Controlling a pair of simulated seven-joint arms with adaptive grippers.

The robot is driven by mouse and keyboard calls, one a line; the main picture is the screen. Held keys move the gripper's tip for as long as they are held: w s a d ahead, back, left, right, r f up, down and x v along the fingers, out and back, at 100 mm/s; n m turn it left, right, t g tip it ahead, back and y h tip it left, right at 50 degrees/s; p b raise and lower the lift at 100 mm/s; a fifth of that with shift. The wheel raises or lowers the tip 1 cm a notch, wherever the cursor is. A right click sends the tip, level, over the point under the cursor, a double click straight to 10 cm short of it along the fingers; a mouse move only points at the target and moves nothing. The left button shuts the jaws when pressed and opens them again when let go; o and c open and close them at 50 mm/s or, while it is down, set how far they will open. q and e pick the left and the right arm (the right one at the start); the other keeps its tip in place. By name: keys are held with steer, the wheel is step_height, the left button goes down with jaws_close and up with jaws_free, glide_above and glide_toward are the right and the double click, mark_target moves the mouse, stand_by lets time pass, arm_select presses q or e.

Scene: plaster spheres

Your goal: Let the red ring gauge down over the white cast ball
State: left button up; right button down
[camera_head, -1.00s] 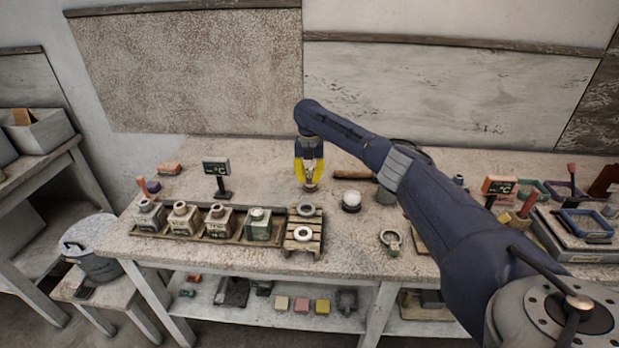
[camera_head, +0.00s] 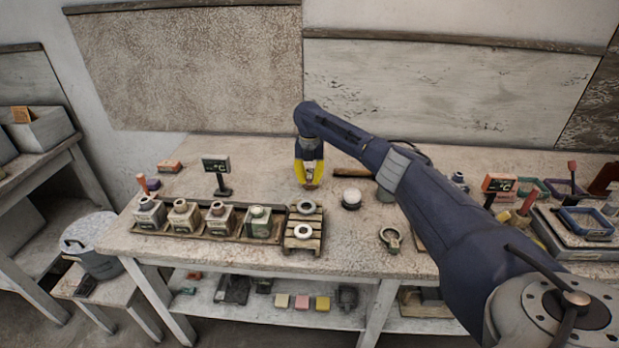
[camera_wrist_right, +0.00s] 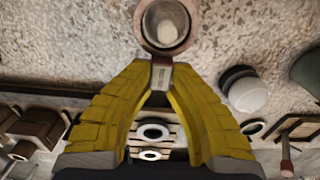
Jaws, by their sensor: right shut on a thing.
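My right gripper (camera_head: 309,184) hangs over the back middle of the bench. In the wrist view its yellow fingers (camera_wrist_right: 160,86) are shut on the grey tab of the red ring gauge (camera_wrist_right: 167,52). The brownish-red ring sticks out beyond the fingertips, and a pale shape shows inside it; I cannot tell what that is. The white cast ball (camera_head: 351,196) sits on a dark base, to the right of the gripper and apart from it. It also shows in the wrist view (camera_wrist_right: 248,94), right of the fingers. My left gripper is not in view.
A slatted wooden stand (camera_head: 290,243) with two pale rings is in front of the gripper. A tray (camera_head: 195,236) of several bottles is at left, with a small display (camera_head: 216,164) behind. A greenish handled ring (camera_head: 390,239) lies right.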

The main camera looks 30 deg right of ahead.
steer(key=shift+f, duration=0.55)
steer(key=shift+r, duration=0.2)
stand_by(0.9)
steer(key=shift+r, duration=5.3)
